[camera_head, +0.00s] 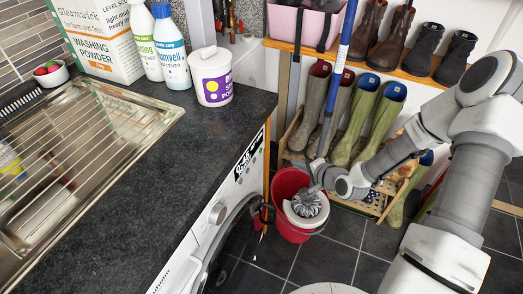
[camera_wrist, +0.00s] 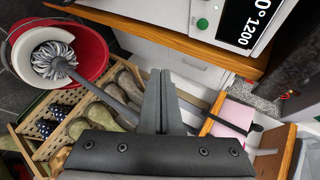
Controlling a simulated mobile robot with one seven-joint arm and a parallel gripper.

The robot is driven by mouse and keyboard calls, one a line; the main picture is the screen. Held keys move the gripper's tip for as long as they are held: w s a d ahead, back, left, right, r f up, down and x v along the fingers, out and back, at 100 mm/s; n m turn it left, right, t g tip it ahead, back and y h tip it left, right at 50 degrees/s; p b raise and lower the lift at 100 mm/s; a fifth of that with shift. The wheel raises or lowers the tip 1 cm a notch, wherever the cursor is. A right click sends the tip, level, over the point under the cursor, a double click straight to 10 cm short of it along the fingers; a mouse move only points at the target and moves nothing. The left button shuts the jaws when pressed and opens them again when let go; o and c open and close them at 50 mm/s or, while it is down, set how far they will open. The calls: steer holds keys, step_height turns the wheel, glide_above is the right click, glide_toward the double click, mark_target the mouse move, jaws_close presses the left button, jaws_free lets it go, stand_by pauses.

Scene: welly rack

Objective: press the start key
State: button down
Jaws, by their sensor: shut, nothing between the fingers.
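A round green key (camera_wrist: 202,24), which looks like the start key, sits on the white washing machine panel beside a black display (camera_wrist: 245,22) in the wrist view. In the head view the washing machine (camera_head: 218,212) stands under the dark worktop, and its display (camera_head: 249,153) shows edge-on; the key is too small to make out. My gripper (camera_wrist: 163,74) is shut and empty in the wrist view. Its fingertips appear below and left of the key, apart from the panel. In the head view my arm reaches in from the right, and the fingers are not clear.
A red bucket (camera_head: 284,184) with a blue-handled mop (camera_head: 341,62) stands on the tiles close to my wrist. A boot rack (camera_head: 292,155) with wellies is behind it. A wooden side panel (camera_wrist: 138,17) edges the machine. A white tub (camera_head: 212,76) stands on the worktop.

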mark_target(261, 150)
steer(key=shift+a, duration=0.1)
steer(key=w+a+b, duration=0.1)
steer(key=w+a, duration=0.2)
steer(key=a, duration=0.5)
steer(key=shift+w+b, duration=0.2)
steer(key=shift+b, duration=0.2)
stand_by(1.7)
steer(key=shift+w+a, duration=0.15)
steer(key=shift+a, duration=0.25)
